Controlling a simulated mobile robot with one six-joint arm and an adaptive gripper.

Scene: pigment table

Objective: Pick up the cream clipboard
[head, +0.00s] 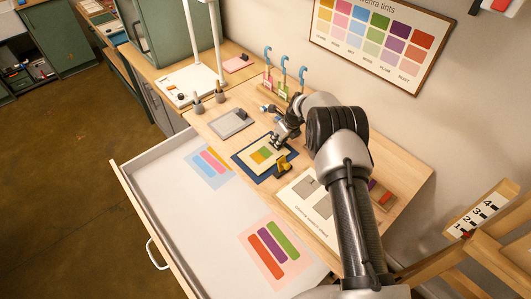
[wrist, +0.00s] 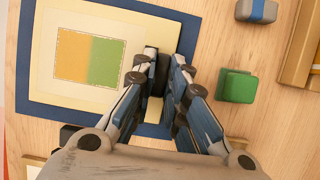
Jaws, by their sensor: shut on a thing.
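The cream clipboard (head: 247,154) lies on a dark blue mat (head: 262,177) on the wooden table in the head view. It bears an orange and green colour patch. In the wrist view the clipboard (wrist: 88,22) fills the upper left, with the blue mat (wrist: 193,32) showing around it. My gripper (head: 277,141) is over the clipboard's edge away from the drawer. In the wrist view my gripper (wrist: 168,62) is shut at the clipboard's right edge, by a dark piece between the fingertips. The fingers hide that part of the edge. I cannot see any lift off the mat.
A grey clipboard (head: 234,123) lies nearby. A green block (wrist: 237,86) and a blue-grey block (wrist: 257,10) stand right of my fingers. A yellow and dark object (head: 284,164) is close to the mat. The open drawer (head: 205,225) holds coloured sheets.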

